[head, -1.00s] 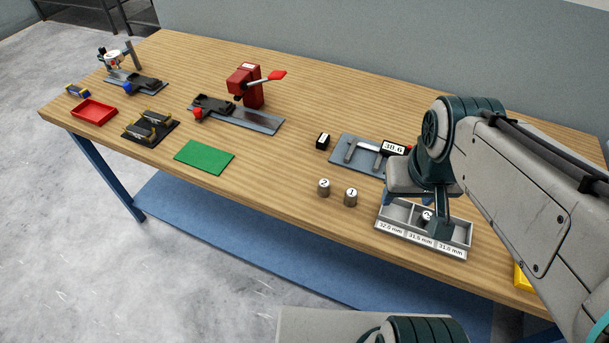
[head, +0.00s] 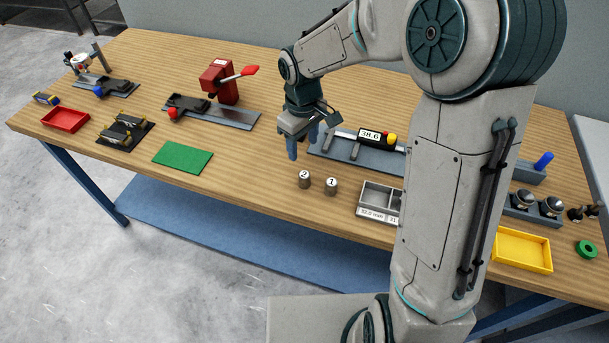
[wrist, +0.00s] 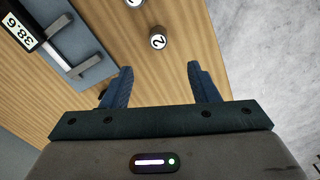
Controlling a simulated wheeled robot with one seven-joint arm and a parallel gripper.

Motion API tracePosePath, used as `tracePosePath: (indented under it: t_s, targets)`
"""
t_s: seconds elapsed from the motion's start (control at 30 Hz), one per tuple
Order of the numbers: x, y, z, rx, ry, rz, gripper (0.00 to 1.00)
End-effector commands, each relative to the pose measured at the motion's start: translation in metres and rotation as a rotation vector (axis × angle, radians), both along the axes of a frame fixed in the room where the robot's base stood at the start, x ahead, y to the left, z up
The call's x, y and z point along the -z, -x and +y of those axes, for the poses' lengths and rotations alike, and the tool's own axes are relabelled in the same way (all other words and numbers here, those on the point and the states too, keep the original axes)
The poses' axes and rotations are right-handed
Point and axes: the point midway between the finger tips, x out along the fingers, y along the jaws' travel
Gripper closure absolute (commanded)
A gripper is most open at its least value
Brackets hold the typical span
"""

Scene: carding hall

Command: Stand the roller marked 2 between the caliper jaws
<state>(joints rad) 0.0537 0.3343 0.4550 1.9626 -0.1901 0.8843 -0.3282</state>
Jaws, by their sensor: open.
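The roller marked 2 (head: 304,179) stands upright on the wooden table, just left of the roller marked 1 (head: 331,186). The roller marked 2 also shows in the wrist view (wrist: 157,42), ahead of the fingers and apart from them. The caliper (head: 354,152) lies on a grey plate behind the rollers, with its jaws apart and a display reading 38.6. In the wrist view the caliper (wrist: 58,42) is at upper left. My gripper (head: 303,146) is open and empty above the table, behind the roller marked 2 and left of the caliper. In the wrist view the blue fingers (wrist: 160,88) are spread.
A grey sorting tray (head: 377,198) with labelled compartments is right of the rollers, partly hidden by my arm. A green mat (head: 183,158) lies to the left. A red press (head: 220,82) stands behind it. A yellow tray (head: 522,251) is at right.

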Motion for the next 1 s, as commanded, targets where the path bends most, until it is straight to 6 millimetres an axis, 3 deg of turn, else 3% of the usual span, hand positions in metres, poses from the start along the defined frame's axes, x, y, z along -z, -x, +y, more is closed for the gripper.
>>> tracePosePath:
  t_s: [0.4,0.67,1.0]
  targets:
    - [0.072,0.000,0.000,-0.003,0.000,0.006,0.46]
    - [0.089,0.000,0.000,-0.002,-0.002,0.004,0.46]
    - [0.130,-0.001,-0.003,-0.002,0.000,0.005,0.46]
